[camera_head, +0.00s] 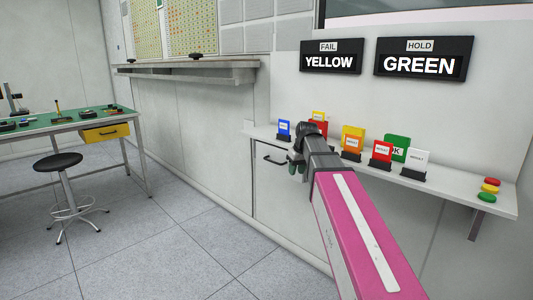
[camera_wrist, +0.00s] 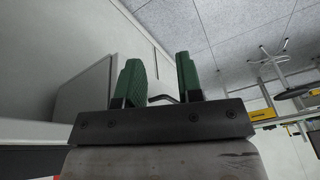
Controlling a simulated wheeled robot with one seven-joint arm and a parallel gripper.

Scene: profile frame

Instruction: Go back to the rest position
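My arm, pink with a white stripe, reaches from the lower right of the head view toward the wall shelf. My gripper (camera_head: 296,164) is at its far end, in front of the shelf edge and pointing down. In the wrist view my gripper (camera_wrist: 158,76) shows two green fingers standing apart. Nothing is held between them; a grey handle-like piece (camera_wrist: 162,98) shows in the gap behind, and the floor lies beyond.
The shelf (camera_head: 450,188) carries several colored cards in black stands, including a blue one (camera_head: 284,128), and stacked colored buttons (camera_head: 489,189). A cabinet (camera_head: 275,190) is below. A stool (camera_head: 58,164) and green-topped table (camera_head: 75,118) stand left. The floor between is clear.

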